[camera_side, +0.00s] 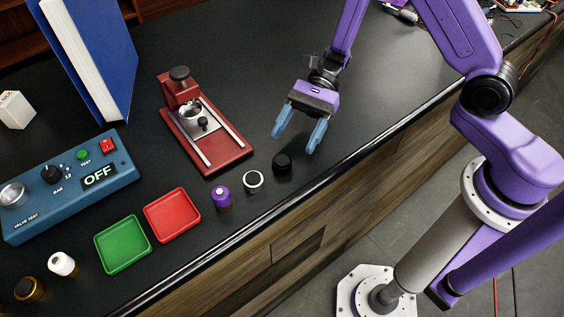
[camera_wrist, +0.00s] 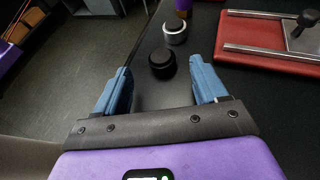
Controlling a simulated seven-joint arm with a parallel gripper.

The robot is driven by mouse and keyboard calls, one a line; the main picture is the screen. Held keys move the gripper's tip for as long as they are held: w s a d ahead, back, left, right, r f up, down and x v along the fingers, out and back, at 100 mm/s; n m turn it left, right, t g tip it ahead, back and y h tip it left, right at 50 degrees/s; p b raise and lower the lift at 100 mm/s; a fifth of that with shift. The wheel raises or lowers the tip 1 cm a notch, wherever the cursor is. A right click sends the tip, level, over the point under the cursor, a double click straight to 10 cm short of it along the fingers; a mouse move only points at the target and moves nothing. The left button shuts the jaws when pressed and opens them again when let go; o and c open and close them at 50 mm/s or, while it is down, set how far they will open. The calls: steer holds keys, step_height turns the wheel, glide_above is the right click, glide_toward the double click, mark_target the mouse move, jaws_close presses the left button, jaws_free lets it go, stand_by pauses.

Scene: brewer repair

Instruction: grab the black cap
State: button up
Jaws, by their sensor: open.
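The black cap (camera_side: 282,163) is a short, dark round piece standing on the black bench top near its front edge. In the wrist view the black cap (camera_wrist: 162,63) lies ahead of my fingers, roughly between their lines. My gripper (camera_side: 298,136) is open and empty, with its blue fingers pointing down above the bench, just beyond the cap. In the wrist view my gripper (camera_wrist: 161,88) shows both blue fingers spread wide, with the cap beyond the tips and not touching them.
A silver ring with a dark centre (camera_side: 253,181) and a purple-capped jar (camera_side: 221,197) stand left of the cap. A red brewer base (camera_side: 237,152) is behind them. Red (camera_side: 196,221) and green (camera_side: 114,262) trays, a blue test box (camera_side: 128,177) and a blue binder (camera_side: 120,60) are farther left.

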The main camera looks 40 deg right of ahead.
mark_target(283, 160)
steer(key=x, duration=0.5)
steer(key=shift+f, duration=0.25)
steer(key=shift+d, duration=0.1)
steer(key=c, duration=1.2)
